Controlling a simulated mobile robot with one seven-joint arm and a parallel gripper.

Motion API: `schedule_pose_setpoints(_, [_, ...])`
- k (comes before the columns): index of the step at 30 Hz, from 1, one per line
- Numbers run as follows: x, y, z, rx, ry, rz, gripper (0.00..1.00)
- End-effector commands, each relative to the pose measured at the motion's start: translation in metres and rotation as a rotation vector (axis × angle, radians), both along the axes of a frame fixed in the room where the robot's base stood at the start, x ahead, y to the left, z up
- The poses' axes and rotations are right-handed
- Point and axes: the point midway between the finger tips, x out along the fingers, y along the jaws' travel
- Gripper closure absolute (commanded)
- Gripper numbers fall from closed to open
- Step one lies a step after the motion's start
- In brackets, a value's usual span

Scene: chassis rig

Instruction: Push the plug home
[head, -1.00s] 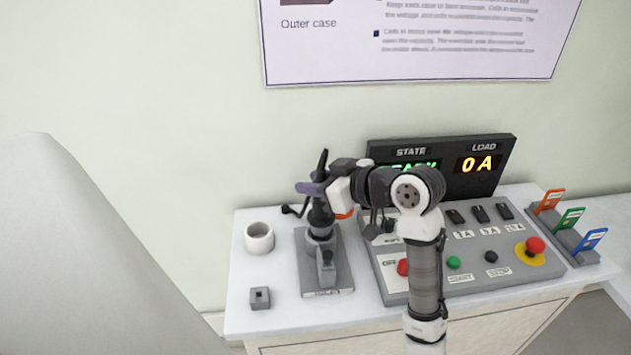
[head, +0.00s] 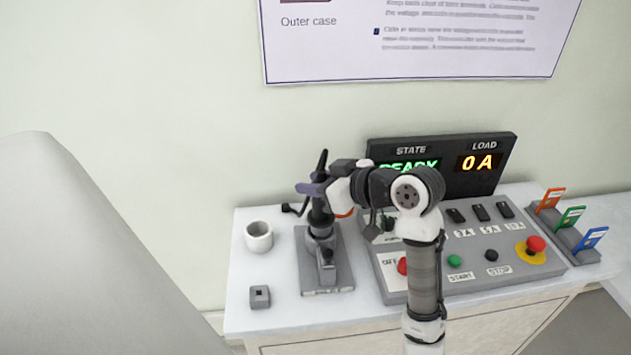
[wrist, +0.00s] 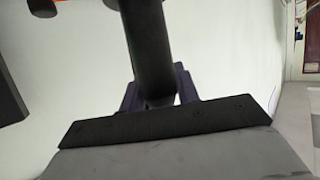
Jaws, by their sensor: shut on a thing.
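My gripper (head: 312,188), with purple fingers, is shut on the plug (head: 322,162), a dark upright cylinder whose narrow top rises above the fingers. In the wrist view the dark plug (wrist: 150,55) stands between the purple fingers (wrist: 155,95). The plug's lower body is over the grey socket fixture (head: 322,236) on a flat grey base plate (head: 345,262). The plug looks nearly upright and lined up with the fixture. How deep it sits cannot be told.
A control panel (head: 470,265) with buttons and switches stands right of the base plate, partly behind my arm. Its display (head: 440,165) reads READY and 0 A. A white cup (head: 259,236) and a small grey block (head: 260,297) stand left. Coloured tags (head: 572,217) stand far right.

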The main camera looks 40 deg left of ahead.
Motion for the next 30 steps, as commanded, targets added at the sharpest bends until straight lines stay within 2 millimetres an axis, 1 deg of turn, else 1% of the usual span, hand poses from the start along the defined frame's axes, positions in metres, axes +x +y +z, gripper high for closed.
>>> schedule_pose_setpoints(30, [0.000,0.000,-0.026,0.001,-0.001,-0.001,1.00])
